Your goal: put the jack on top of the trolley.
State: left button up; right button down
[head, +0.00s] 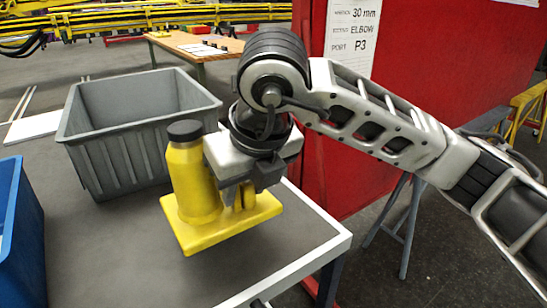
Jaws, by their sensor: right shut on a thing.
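The yellow jack (194,181), with a black cap and a flat yellow base plate, is upright near the middle of the head view. My right gripper (240,196) is shut on it from the right side, and its fingers are partly hidden behind the grey gripper body and the jack. The jack appears over the grey table top (120,245), near its right edge; I cannot tell whether its base touches the surface. I cannot make out for sure which thing is the trolley. My left gripper is not in view.
A grey open bin (115,150) stands on the table behind and left of the jack. A blue bin (20,235) is at the left edge. A red panel (420,60) with a white sign stands behind my right arm. A wooden table (215,52) is farther back.

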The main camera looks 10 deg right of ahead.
aim_at(230, 211)
jog(key=shift+w+a+f, duration=0.3)
jog(key=shift+a+f, duration=0.2)
jog(key=shift+a, duration=0.3)
jog(key=shift+w+a+f, duration=0.15)
jog(key=shift+a+f, duration=0.25)
jog(key=shift+f, duration=0.1)
jog(key=f, duration=0.1)
jog(key=f+p, duration=0.1)
jog(key=shift+a+f, duration=0.3)
jog(key=shift+f+p, duration=0.3)
jog(key=shift+f, duration=0.25)
jog(key=c, duration=1.2)
grip_release()
jog(key=shift+d+f, duration=0.15)
jog(key=shift+f, duration=0.25)
jog(key=shift+c, duration=0.2)
jog(key=o, duration=0.3)
jog(key=shift+r, duration=0.1)
